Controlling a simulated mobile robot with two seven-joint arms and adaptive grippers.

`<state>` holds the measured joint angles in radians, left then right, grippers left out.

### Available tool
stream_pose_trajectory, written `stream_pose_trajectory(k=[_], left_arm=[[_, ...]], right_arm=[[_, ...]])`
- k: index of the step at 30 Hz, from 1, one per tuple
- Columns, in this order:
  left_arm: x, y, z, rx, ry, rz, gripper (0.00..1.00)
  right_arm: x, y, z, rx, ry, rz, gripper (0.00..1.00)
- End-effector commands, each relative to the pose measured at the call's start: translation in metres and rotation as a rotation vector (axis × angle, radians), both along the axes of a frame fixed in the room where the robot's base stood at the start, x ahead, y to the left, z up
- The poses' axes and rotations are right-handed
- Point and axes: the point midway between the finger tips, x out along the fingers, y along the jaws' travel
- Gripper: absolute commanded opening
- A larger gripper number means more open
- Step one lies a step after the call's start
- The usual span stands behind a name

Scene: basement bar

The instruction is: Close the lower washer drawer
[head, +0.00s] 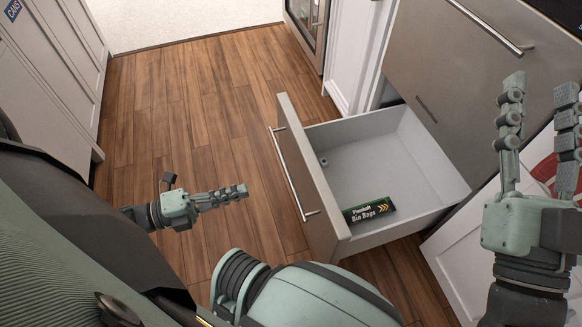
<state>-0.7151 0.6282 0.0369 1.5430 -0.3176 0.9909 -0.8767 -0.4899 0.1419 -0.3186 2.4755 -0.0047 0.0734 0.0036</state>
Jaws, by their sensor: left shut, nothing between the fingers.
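The lower drawer (330,185) is pulled well out from under a steel-fronted upper drawer (455,75). Its front faces left, with a long bar handle (293,172) on it. A dark box marked Bin Bags (369,210) lies inside near the front right corner. My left gripper (240,192) is shut and empty, left of the drawer front and apart from it, pointing right toward the handle. My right gripper (538,105) is open and points upward at the right, beyond the drawer and in front of the cabinet.
The wooden floor (190,100) left of the drawer is clear. White cabinets (60,70) line the left side. A white cabinet door (355,50) and a glass-fronted appliance (306,22) stand behind the drawer. The upper drawer has its own bar handle (490,27).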

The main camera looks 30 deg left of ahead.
Motion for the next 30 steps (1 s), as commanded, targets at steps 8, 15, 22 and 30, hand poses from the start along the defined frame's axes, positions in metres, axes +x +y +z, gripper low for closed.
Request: stream_pose_trajectory(k=[8, 15, 22, 30], left_arm=[[0.011, -0.015, 0.001, 0.002, -0.022, -0.021, 0.00], [0.049, -0.048, 0.001, 0.001, -0.023, -0.021, 0.00], [0.082, -0.077, 0.000, 0.002, -0.020, -0.019, 0.00], [0.100, -0.094, 0.000, 0.003, -0.018, -0.018, 0.00]], right_arm=[[-0.011, -0.001, 0.019, 0.038, -0.084, 0.006, 0.40], [-0.015, -0.005, 0.025, 0.056, -0.142, 0.000, 0.40], [-0.020, -0.008, 0.032, 0.075, -0.203, -0.004, 0.40], [-0.025, -0.011, 0.038, 0.087, -0.246, -0.007, 0.40]])
